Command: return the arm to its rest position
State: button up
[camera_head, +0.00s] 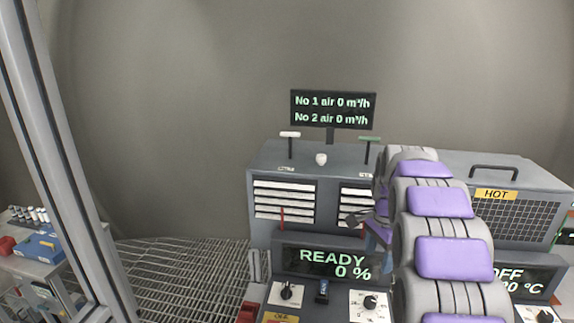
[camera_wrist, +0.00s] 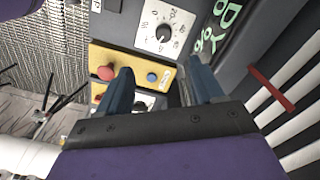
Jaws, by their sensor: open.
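My arm, grey with purple pads, rises from the bottom right of the head view and reaches forward over the consoles. My gripper (camera_wrist: 162,80) shows in the wrist view with its two dark blue fingers spread apart and nothing held between them. In the head view the gripper is mostly hidden behind my arm, with a small part showing near the right end of the READY display. In the wrist view a yellow plate (camera_wrist: 133,62) with a red button (camera_wrist: 106,73) and a blue button (camera_wrist: 152,77) lies beyond the fingers; contact cannot be told.
A grey cabinet (camera_head: 262,158) carries a sign (camera_head: 333,109) reading 0 air flow and two small levers. The READY 0 % display (camera_head: 325,263) stands before it. A HOT-labelled unit (camera_head: 510,165) is at right. A pole (camera_head: 60,150) and a workbench (camera_head: 35,258) are at left. Grating (camera_head: 175,270) lies open between.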

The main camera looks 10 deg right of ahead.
jog(key=s+a+f+n+b, duration=0.2)
jog(key=s+a+n, duration=0.3)
jog(key=s, duration=0.8)
jog(key=s+a+f+n+g+b, duration=0.1)
jog(key=s+a+f+n, duration=0.3)
jog(key=s, duration=0.9)
jog(key=s+a+f+n+b, duration=0.3)
jog(key=s+a+n, duration=0.3)
jog(key=s, duration=0.7)
jog(key=shift+s+a+g, duration=0.3)
jog(key=shift+s+a, duration=0.05)
jog(key=shift+c, duration=0.5)
